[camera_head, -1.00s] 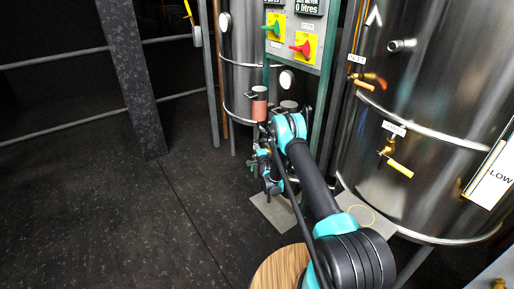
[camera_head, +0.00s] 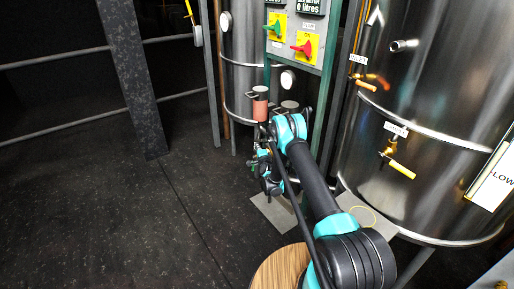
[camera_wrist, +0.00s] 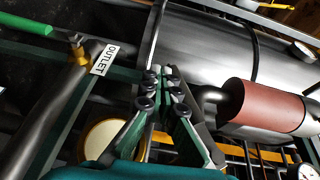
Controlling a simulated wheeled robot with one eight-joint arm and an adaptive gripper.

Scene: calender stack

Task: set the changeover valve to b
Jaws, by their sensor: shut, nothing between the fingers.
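I cannot tell for sure which part is the changeover valve, and no a or b mark is readable. In the head view my gripper (camera_head: 264,172) is low in front of the pipework, partly hidden by my arm.
A red-brown cylinder (camera_head: 260,106) stands above my gripper; one also shows in the wrist view (camera_wrist: 262,108). A panel carries a green switch (camera_head: 274,29) and a red switch (camera_head: 302,48). A steel tank (camera_head: 430,110) with yellow-handled taps stands right. Floor (camera_head: 80,210) at left is clear.

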